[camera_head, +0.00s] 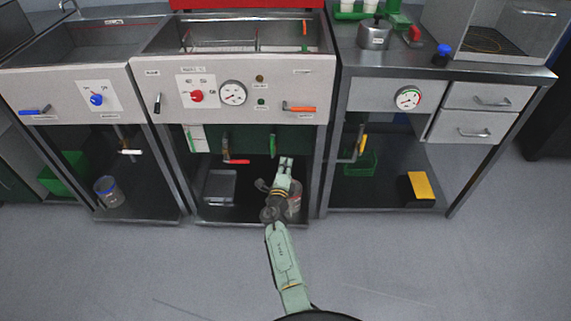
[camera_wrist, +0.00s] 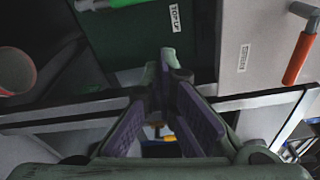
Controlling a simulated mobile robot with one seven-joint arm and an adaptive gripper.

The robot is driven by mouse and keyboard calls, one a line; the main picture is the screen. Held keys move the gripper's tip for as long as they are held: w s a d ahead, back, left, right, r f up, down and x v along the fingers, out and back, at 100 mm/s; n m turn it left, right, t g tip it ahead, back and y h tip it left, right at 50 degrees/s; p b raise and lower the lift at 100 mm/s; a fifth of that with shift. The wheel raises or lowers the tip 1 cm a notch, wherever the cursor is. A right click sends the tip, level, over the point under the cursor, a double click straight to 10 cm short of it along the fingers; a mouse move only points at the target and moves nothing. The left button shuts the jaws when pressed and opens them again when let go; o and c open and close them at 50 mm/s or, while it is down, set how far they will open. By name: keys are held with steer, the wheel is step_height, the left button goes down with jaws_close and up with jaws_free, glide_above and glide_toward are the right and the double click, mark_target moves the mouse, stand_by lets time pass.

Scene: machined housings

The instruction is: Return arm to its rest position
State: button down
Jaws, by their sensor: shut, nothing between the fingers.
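My arm (camera_head: 284,258) stretches forward from the bottom of the head view toward the middle workbench. My gripper (camera_head: 285,163) is at its far end, near the open space under that bench. In the wrist view my gripper (camera_wrist: 167,78) shows two fingers with purple pads that come together at the tips. It is shut with nothing held. A green panel (camera_wrist: 130,36) with a "TOP UP" label lies beyond the fingers. I cannot tell the exact gap between my gripper and the bench.
A red-handled valve (camera_head: 237,161) and a green-handled valve (camera_head: 272,145) hang near my gripper. An orange handle (camera_head: 301,109) sticks out above right. A grey box (camera_head: 220,187) and a jar (camera_head: 295,197) stand on the lower shelf. The grey floor (camera_head: 150,265) in front is clear.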

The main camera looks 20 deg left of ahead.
steer(key=shift+s, duration=0.35)
steer(key=shift+r, duration=0.1)
